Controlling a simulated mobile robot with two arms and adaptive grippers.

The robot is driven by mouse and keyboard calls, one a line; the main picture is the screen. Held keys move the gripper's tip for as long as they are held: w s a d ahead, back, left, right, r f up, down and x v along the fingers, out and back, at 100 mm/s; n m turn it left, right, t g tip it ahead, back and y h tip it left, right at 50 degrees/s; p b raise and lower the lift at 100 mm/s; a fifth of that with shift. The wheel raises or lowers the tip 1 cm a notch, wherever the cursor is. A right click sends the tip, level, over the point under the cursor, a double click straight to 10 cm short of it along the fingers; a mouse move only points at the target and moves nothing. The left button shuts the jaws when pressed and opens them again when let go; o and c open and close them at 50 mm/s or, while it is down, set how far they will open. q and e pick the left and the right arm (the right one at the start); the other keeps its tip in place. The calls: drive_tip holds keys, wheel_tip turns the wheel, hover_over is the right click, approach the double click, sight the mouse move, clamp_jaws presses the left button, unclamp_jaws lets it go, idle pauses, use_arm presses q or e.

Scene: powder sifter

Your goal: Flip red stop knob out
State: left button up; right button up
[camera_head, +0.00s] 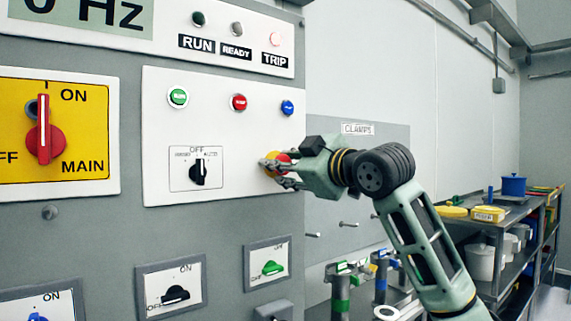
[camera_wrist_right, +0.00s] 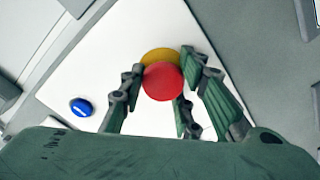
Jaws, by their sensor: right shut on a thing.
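The red stop knob (camera_head: 284,157) has a yellow collar and sits at the lower right of the white button panel. My right gripper (camera_head: 277,171) is at it, with its fingers around the knob. In the right wrist view the round red knob (camera_wrist_right: 163,82) lies between the fingers of my right gripper (camera_wrist_right: 160,85), with the yellow collar (camera_wrist_right: 160,56) behind it. The fingers partly hide the knob in the head view. My left gripper is not in view.
On the same panel are a green button (camera_head: 178,96), a red button (camera_head: 239,102), a blue button (camera_head: 287,107) and a black selector (camera_head: 199,172). A yellow plate with a red main switch (camera_head: 45,142) is at left. A loaded shelf (camera_head: 500,235) stands at right.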

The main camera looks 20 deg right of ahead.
drive_tip(key=shift+d+r, duration=0.1)
drive_tip(key=shift+r, duration=0.15)
clamp_jaws()
drive_tip(key=shift+s, duration=0.15)
drive_tip(key=shift+s+d, duration=0.2)
drive_tip(key=shift+s, duration=0.1)
drive_tip(key=o, duration=0.8)
unclamp_jaws()
drive_tip(key=o, duration=0.3)
drive_tip(key=shift+s+d, duration=0.1)
drive_tip(key=shift+s, duration=0.2)
drive_tip(key=shift+f, duration=0.1)
drive_tip(key=v, duration=1.2)
